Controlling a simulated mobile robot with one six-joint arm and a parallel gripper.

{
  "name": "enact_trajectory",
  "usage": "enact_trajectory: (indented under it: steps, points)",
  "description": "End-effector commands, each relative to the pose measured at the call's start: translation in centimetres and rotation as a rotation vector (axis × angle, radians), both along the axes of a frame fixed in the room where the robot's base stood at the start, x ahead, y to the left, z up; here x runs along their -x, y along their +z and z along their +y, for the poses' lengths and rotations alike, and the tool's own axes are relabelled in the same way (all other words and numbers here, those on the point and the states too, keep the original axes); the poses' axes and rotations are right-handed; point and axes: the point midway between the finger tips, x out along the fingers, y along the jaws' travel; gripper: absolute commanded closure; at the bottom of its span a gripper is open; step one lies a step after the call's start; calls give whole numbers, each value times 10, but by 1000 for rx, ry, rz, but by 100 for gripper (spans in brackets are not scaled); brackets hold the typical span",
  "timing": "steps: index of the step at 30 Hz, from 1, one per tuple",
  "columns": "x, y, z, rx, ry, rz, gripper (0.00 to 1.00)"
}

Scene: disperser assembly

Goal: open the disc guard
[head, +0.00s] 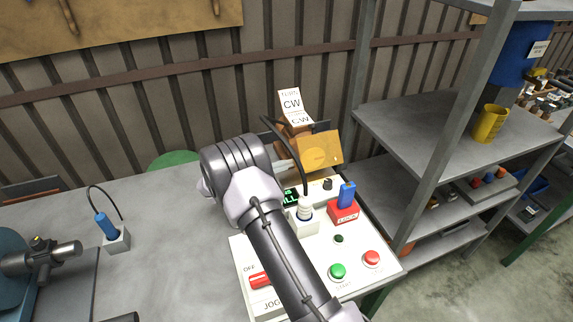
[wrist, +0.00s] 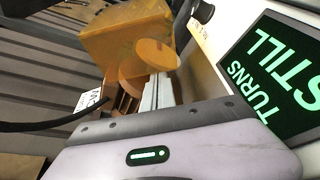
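The disc guard (head: 318,152) is an orange-yellow box at the back of the white control panel. It looks lowered in the head view, with a rounder, brighter patch on its front. In the wrist view the guard (wrist: 120,38) fills the upper left, with a round orange piece (wrist: 157,53) in front of it. My gripper (wrist: 157,92) shows there as narrow pale fingers close together, their tips near the round piece. Whether they touch or hold it is unclear. In the head view my arm hides the gripper.
The panel carries a green button (head: 338,271), a red button (head: 372,258), a red block with a blue plug (head: 347,194) and a red switch (head: 260,280). A lit display (wrist: 280,75) reads "TURNS STILL". Grey shelving (head: 425,125) stands close on the right.

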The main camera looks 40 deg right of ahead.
Motion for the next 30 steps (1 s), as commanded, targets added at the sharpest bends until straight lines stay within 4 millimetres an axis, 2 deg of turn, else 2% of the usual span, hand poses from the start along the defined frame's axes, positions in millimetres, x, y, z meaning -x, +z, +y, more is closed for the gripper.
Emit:
enact_trajectory:
  steps: [20, 30]
  points:
    - [4, 4, 1, -15, -1, 56, 100]
    - [14, 19, 4, -62, -1, 236, 100]
